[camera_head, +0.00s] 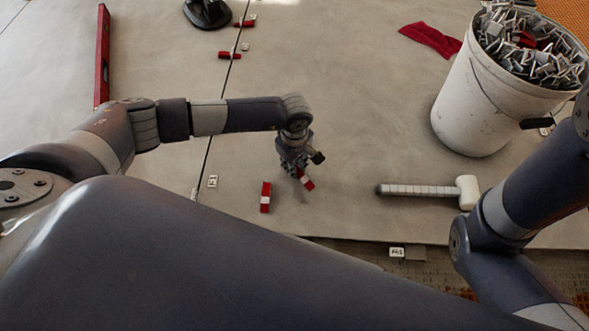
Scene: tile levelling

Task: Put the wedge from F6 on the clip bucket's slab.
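My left gripper (300,172) points down over the slab right of the joint. It appears shut on a red wedge with a pale band (306,180), held tilted at the fingertips. A second red wedge (265,202) lies on the same slab to the left of the gripper, apart from it. The white clip bucket (462,105), heaped with metal clips, stands on this slab (340,90) at the right. A small white tag (213,181) sits by the joint; I cannot read whether it says F6. My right gripper is out of view.
A white-headed mallet (466,190) lies below the bucket. A red cloth (431,40) lies at the back. More red wedges (230,55) sit along the joint, near a black tool (207,12). A red level (102,60) lies on the left slab. The slab's middle is clear.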

